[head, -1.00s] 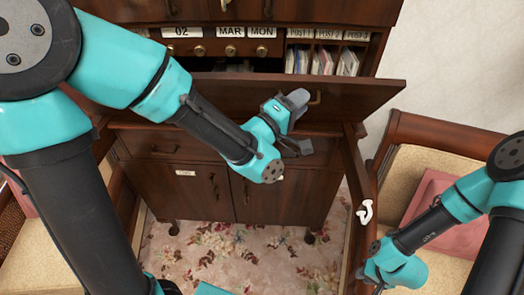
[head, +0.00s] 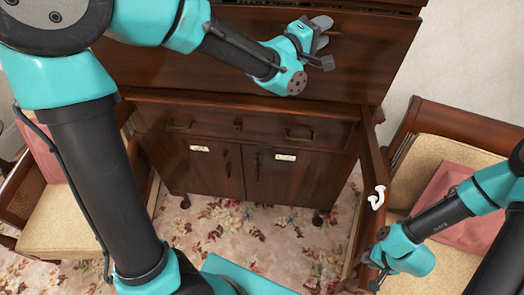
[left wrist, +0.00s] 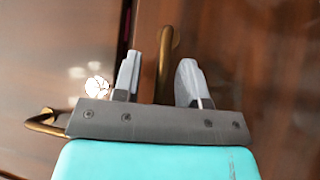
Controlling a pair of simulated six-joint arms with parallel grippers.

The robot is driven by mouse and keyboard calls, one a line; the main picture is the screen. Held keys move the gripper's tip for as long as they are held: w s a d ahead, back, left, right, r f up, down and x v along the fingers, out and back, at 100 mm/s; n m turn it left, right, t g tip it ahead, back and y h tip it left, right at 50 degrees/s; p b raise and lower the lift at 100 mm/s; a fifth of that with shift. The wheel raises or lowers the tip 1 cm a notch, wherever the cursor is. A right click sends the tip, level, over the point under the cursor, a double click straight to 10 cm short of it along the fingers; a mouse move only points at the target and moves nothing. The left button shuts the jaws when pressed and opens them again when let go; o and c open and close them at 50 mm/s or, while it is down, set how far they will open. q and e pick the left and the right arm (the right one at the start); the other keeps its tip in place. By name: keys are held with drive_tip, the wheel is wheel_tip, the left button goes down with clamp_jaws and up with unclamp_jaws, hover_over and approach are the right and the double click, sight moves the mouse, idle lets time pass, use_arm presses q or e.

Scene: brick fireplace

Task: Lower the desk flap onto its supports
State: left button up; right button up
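The desk flap (head: 215,75) is a dark wooden panel across the upper front of the desk. It stands steeply raised and hides the compartments behind it. My left gripper (head: 322,44) is in front of its upper right part, next to a brass handle (head: 334,33). In the left wrist view the two grey fingers (left wrist: 158,82) are apart, with a brass handle (left wrist: 166,55) between them and a gap to each finger. Contact with it cannot be told. My right gripper (head: 374,274) is low at the right, far from the flap; its fingers are too small to read. I cannot clearly make out the supports.
Below the flap are a drawer (head: 238,127) and two cabinet doors (head: 225,172). An upholstered chair (head: 432,150) stands at the right, another chair (head: 50,212) at the left. A white hook-like piece (head: 377,197) is on a wooden rail. Flowered carpet (head: 260,222) lies below, clear.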

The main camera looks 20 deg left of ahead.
use_arm(q)
drive_tip(key=a+r+v, duration=0.1)
drive_tip(key=v, duration=1.5)
wheel_tip(320, 180, down, 35)
drive_tip(key=w+a+m+g+y, duration=0.1)
drive_tip(key=m+g+y, duration=0.2)
drive_tip(key=g, duration=0.6)
drive_tip(key=shift+a+f+m+y, duration=0.15)
drive_tip(key=shift+a+m+y, duration=0.2)
drive_tip(key=shift+y, duration=0.85)
